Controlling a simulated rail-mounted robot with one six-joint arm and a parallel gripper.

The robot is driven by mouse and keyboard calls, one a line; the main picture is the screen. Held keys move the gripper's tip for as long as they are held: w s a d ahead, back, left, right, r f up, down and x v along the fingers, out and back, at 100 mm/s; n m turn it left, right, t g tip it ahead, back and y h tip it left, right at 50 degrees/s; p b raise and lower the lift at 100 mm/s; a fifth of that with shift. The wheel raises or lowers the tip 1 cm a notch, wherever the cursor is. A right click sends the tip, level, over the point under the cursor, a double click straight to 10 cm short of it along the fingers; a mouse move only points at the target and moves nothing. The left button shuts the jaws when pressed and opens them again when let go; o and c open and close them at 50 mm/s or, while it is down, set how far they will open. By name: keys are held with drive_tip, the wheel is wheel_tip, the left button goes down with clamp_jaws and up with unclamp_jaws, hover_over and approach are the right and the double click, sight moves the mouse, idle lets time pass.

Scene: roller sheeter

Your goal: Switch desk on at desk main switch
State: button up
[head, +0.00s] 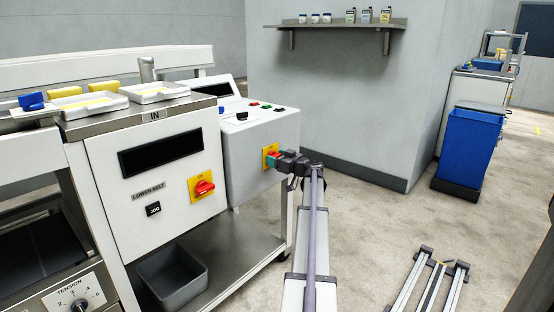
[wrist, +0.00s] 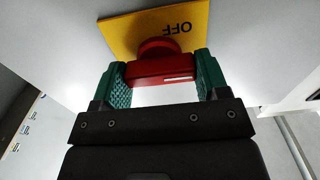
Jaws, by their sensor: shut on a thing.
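The desk (head: 240,165) is a light grey control box with several buttons and a black knob on its sloped top. Its main switch has a yellow plate (wrist: 120,32) and a red rotary handle (wrist: 152,68); the yellow plate also shows in the head view (head: 266,151). The word OFF reads upside down on the plate in the wrist view. My gripper (wrist: 163,80) has its green fingers closed on both sides of the red handle. The handle's bar lies across between the fingers, with a white mark near its right end. In the head view, my gripper (head: 281,162) partly hides the handle.
A similar red switch on a yellow plate (head: 202,187) sits on the white lower belt panel (head: 150,165) to the left. A grey bin (head: 173,275) stands on the steel shelf below. A blue bin (head: 467,150) stands at the right; the floor between is mostly clear.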

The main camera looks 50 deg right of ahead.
drive_tip(key=shift+m, duration=0.4)
drive_tip(key=m, duration=0.8)
drive_tip(key=shift+m, duration=0.3)
drive_tip(key=m, duration=0.4)
drive_tip(key=shift+f, duration=0.1)
drive_tip(key=m, duration=0.4)
drive_tip(key=shift+d, duration=0.1)
drive_tip(key=shift+m, duration=0.4)
drive_tip(key=o, duration=0.9)
drive_tip(key=shift+o, duration=0.2)
drive_tip(key=shift+s, duration=0.1)
